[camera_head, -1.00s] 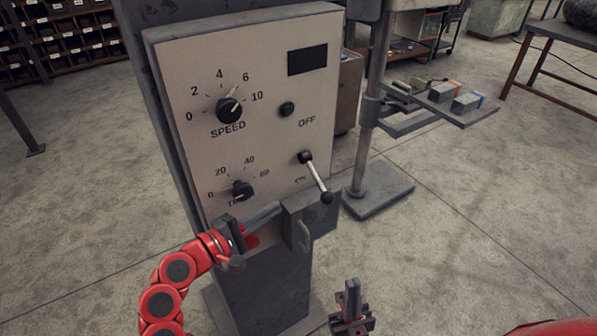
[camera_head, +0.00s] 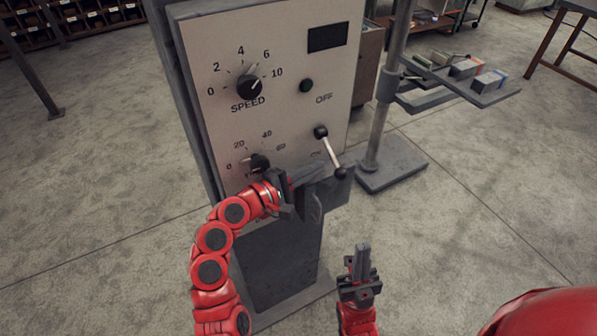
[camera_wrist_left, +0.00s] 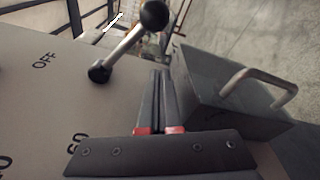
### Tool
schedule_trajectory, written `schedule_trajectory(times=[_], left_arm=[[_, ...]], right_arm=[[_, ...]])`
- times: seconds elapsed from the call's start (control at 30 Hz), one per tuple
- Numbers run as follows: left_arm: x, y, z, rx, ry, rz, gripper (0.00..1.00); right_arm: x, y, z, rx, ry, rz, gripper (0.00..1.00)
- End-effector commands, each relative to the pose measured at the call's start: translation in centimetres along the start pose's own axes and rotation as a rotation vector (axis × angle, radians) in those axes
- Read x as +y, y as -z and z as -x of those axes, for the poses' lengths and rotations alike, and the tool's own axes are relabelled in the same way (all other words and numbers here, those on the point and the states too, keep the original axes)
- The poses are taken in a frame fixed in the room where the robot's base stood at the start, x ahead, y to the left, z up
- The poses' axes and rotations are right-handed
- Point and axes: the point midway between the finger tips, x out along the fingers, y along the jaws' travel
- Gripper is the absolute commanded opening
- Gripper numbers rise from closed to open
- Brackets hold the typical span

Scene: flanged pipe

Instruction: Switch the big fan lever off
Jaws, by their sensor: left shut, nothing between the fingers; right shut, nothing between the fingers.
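The lever (camera_head: 331,152) is a metal rod with a black ball knob, on the lower right of the light control panel (camera_head: 290,60). It points down and to the right, toward the ON label, with the OFF label above its pivot. In the left wrist view the lever (camera_wrist_left: 124,47) lies just beyond and left of the fingertips. My left gripper (camera_head: 317,172) is shut and empty, just below and left of the lever; whether it touches is unclear. It also shows in the left wrist view (camera_wrist_left: 160,80). My right gripper (camera_head: 361,255) is shut and empty, low in front of the pedestal.
A grey box with a handle (camera_wrist_left: 250,88) juts from the panel's lower edge, close beside my left gripper. The SPEED knob (camera_head: 249,87) and a lower dial (camera_head: 257,163) are on the panel. A grey post with a tray (camera_head: 470,80) stands to the right.

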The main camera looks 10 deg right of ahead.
Motion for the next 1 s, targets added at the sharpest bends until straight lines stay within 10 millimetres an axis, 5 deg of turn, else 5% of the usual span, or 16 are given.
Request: schedule_trajectory(times=[0.13, 0.5, 1.0], left_arm=[[0.2, -0.2, -2.4, -0.003, 0.003, 0.000, 0.00], [0.1, -3.6, -0.9, -0.001, 0.002, 0.001, 0.00], [0.2, -3.5, -0.9, 0.000, 0.002, 0.009, 0.00]], right_arm=[[0.1, 0.2, -1.1, 0.000, 0.000, 0.000, 0.00], [0.1, 0.5, -3.2, 0.000, 0.000, 0.000, 0.00], [0.2, 0.6, -3.3, 0.000, 0.000, 0.000, 0.00]])
